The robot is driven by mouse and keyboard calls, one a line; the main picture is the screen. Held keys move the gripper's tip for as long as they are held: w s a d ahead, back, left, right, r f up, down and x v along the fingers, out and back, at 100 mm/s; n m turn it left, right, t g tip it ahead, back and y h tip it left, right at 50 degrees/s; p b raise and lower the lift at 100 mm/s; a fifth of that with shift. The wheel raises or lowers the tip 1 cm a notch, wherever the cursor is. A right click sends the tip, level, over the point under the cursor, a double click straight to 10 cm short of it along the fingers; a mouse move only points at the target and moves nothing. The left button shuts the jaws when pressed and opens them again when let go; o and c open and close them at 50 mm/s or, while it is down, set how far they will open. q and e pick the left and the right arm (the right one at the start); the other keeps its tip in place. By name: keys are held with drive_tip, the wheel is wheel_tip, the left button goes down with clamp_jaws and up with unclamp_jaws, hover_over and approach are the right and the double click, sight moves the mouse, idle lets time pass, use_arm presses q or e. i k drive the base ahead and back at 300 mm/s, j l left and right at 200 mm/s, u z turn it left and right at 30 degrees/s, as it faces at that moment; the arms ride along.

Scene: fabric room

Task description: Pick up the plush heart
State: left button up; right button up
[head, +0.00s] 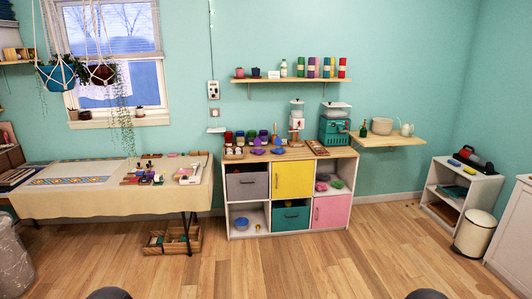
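I cannot make out a plush heart for certain in the head view. Small purple and blue soft-looking shapes (258,151) lie on top of the cube cabinet (240,219), too small to identify. Pink and green items (322,186) lie in its upper right open cubby, also unclear. Neither gripper is in view; only dark rounded parts of mine show at the bottom edge.
A cloth-covered table (100,203) with craft items stands left, a wooden crate (174,241) beneath it. A wall shelf (300,80) holds jars. A low white shelf (437,205) and a bin (474,235) stand right. The wooden floor (270,268) ahead is clear.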

sight(258, 151)
drive_tip(key=i+u, duration=0.1)
drive_tip(key=i, duration=2.6)
